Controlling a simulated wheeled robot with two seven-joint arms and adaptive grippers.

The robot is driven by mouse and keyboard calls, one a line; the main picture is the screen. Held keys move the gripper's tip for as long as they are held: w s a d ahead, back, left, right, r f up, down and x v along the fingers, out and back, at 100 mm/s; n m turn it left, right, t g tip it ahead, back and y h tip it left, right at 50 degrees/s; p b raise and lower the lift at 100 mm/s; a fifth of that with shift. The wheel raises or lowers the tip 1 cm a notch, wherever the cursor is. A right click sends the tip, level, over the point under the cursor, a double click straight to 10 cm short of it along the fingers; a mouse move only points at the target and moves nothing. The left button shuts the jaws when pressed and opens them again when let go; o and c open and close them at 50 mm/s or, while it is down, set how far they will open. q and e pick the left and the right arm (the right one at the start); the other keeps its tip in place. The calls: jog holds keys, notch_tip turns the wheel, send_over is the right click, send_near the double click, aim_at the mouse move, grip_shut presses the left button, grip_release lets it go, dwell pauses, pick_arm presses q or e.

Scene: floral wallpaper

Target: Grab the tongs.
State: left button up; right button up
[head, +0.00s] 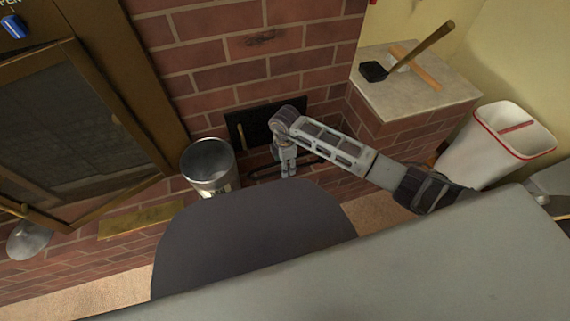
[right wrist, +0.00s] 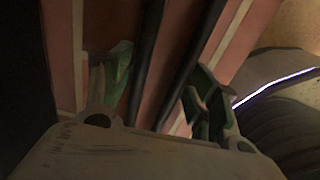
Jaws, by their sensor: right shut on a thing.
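The tongs (right wrist: 146,62) show in the right wrist view as two long dark bars running between the fingers of my right gripper (right wrist: 158,85). In the head view the right gripper (head: 288,172) points down in front of the brick wall, and a dark bar of the tongs (head: 321,157) sticks out to its right. The gripper is shut on the tongs. The exact contact of the fingers is too dark to make out. My left gripper is not in view.
A metal bucket (head: 209,165) stands left of the right gripper. A black hatch (head: 240,125) with a handle is in the brick wall behind it. A brick ledge (head: 415,95) holds a long-handled black-headed tool (head: 430,42). A white bin (head: 490,150) stands at right. An open framed door (head: 75,130) is at left.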

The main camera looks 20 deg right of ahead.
jog(key=shift+r, duration=0.15)
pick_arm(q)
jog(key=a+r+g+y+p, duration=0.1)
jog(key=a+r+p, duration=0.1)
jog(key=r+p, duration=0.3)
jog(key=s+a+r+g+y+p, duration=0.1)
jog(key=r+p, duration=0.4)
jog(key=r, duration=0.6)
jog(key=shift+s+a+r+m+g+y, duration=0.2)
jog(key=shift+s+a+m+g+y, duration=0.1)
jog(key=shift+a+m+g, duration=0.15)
pick_arm(e)
notch_tip(320, 180, up, 28)
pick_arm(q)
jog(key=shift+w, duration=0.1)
